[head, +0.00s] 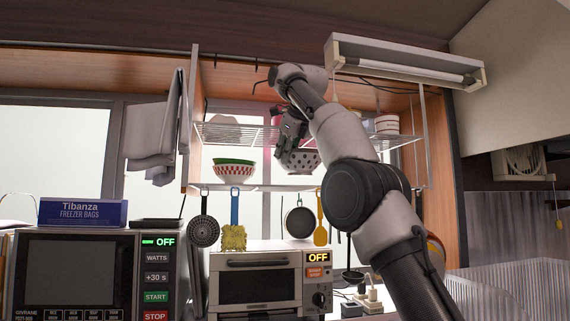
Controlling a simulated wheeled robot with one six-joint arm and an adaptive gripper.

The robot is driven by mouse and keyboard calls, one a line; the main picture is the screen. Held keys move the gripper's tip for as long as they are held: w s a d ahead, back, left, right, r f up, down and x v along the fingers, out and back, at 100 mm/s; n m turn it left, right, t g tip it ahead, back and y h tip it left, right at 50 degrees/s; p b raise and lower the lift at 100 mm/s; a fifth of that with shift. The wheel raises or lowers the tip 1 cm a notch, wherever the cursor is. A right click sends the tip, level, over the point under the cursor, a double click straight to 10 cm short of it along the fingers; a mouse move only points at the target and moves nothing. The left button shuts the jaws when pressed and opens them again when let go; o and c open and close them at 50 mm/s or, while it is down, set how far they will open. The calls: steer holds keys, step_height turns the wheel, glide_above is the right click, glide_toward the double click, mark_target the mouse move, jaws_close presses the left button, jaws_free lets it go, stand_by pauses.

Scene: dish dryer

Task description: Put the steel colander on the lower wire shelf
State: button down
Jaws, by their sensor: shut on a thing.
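The steel colander (305,162) is a pale round bowl with rows of dark round spots that look like holes. It hangs roughly upright under my gripper (287,145), which is shut on its rim at the left side. The colander is below the level of the upper wire shelf and a little above the lower wire shelf (280,188), apparently apart from it. My arm hides the area to the right of the colander. The fingertips are small and dark, so the exact grip is hard to see.
Stacked red-patterned bowls (234,172) stand on the lower shelf at left. The upper wire shelf (256,138) holds a grey domed thing (222,131) and stacked cups (387,124). Utensils, including a black pan (300,222), hang below. A toaster oven (258,278) stands underneath.

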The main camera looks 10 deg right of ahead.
steer(key=shift+f, duration=1.55)
steer(key=c, duration=1.5)
jaws_free()
steer(key=shift+s, duration=0.1)
